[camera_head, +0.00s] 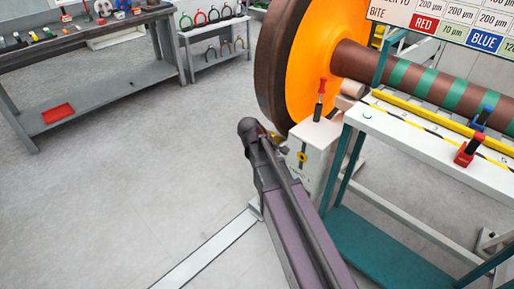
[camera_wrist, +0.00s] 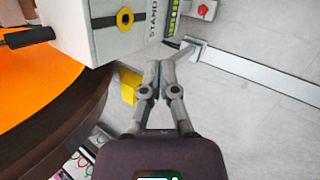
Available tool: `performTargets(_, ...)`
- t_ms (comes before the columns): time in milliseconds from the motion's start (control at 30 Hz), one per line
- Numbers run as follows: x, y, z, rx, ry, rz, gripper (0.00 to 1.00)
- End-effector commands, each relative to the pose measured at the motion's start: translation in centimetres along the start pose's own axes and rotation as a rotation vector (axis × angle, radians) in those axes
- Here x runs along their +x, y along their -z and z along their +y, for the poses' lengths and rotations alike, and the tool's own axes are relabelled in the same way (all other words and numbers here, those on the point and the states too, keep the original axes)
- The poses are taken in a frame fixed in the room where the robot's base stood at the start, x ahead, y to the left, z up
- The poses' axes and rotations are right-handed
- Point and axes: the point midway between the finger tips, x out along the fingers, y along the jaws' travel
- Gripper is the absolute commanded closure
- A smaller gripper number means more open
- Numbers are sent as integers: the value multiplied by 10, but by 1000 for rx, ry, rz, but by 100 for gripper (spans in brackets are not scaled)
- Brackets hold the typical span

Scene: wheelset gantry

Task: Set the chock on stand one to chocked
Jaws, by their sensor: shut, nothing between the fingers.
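Stand one appears to be the white box-shaped stand (camera_head: 316,150) beside the big wheel; the wrist view shows part of the word "STAND" on its face (camera_wrist: 150,35). A yellow round knob with a dark centre (camera_head: 302,157) sits on that face and also shows in the wrist view (camera_wrist: 124,18). A red-handled lever (camera_head: 320,100) stands upright on the stand's top. A yellow block (camera_wrist: 130,86), possibly the chock, lies left of my fingers, partly hidden. My gripper (camera_wrist: 161,72) is shut and empty, apart from the knob. In the head view my arm hides its fingers.
The orange-faced wheel (camera_head: 312,62) and its striped axle (camera_head: 400,75) rise behind the stand. A teal frame (camera_head: 345,155) and a white measuring bench (camera_head: 430,128) are close on the right. Floor on the left is open, with a white strip (camera_head: 215,245).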

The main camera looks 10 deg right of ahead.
Motion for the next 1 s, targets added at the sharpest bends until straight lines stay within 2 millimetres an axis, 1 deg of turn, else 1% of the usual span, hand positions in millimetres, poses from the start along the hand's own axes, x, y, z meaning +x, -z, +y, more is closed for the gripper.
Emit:
performTargets(33,15,13,-4,-36,-27,-7,100)
performTargets(400,57,68,0,-300,-222,-90,100)
performTargets(700,83,116,-1,-514,-371,-182,100)
performTargets(1000,102,167,-4,-720,-512,-299,100)
